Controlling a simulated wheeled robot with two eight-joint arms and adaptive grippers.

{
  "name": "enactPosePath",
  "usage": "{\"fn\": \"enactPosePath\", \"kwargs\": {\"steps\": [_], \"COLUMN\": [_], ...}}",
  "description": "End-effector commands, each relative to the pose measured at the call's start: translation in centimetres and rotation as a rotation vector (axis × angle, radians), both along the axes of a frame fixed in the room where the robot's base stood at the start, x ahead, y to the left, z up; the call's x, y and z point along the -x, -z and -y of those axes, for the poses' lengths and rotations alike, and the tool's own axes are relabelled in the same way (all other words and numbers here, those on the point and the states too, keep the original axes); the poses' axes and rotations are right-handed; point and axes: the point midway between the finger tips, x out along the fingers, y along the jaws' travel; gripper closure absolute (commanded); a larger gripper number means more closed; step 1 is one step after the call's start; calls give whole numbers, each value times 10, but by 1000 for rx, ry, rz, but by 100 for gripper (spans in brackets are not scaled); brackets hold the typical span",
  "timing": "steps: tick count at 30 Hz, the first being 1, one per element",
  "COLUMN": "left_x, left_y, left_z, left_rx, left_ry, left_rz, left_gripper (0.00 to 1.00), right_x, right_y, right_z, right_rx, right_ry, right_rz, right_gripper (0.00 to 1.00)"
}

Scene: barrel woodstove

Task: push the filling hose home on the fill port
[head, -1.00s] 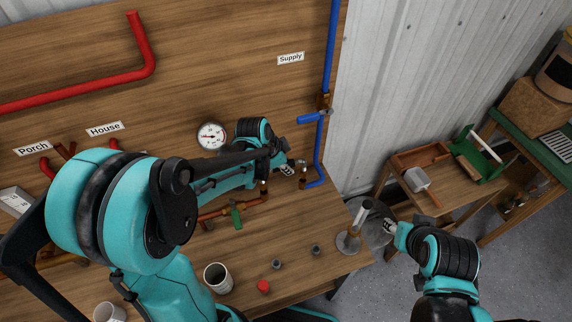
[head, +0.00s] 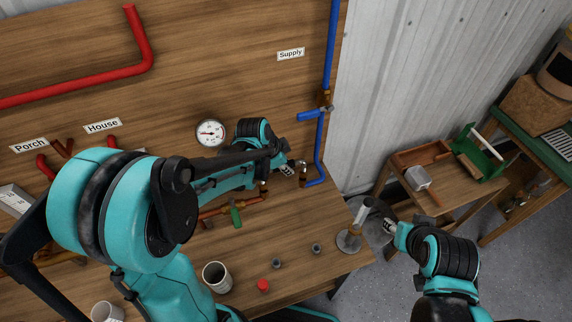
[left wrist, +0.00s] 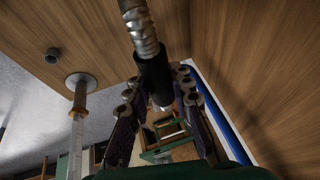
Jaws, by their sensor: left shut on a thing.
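My left gripper (head: 298,167) is at the board's lower right, beside the brass fitting (head: 304,181) at the foot of the blue supply pipe. In the left wrist view its fingers (left wrist: 160,100) are shut on the black end of the filling hose (left wrist: 153,80), whose ribbed metal part runs to the top edge. A small bright tip shows at the end of the black part. I cannot make out the fill port clearly or tell whether the hose touches it; my gripper hides much there. My right gripper (head: 384,222) is beside an upright stand (head: 350,240); its jaw state is unclear.
A pressure gauge (head: 211,132) and a green-handled valve (head: 236,216) are left of my left gripper. A white cup (head: 217,277), a red cap (head: 263,285) and small grey pieces (head: 316,249) are on the bench. A side table (head: 440,190) stands right.

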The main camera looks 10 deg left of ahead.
Motion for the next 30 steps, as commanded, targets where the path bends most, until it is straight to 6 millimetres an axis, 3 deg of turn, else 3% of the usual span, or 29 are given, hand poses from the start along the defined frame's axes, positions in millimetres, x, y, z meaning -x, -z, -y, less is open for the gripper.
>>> {"fn": "enactPosePath", "kwargs": {"steps": [26, 27, 30], "left_x": [0, 0, 0], "left_y": [13, 13, 13], "left_z": [0, 0, 0], "left_rx": [1, 1, 1], "left_ry": [0, 0, 0], "left_rz": [1, 1, 1], "left_gripper": [100, 76, 54], "right_x": [0, 0, 0], "right_y": [12, 12, 12], "right_z": [0, 0, 0], "right_rx": [0, 0, 0], "right_ry": [0, 0, 0], "right_rz": [0, 0, 0], "right_gripper": [60, 60, 60]}}
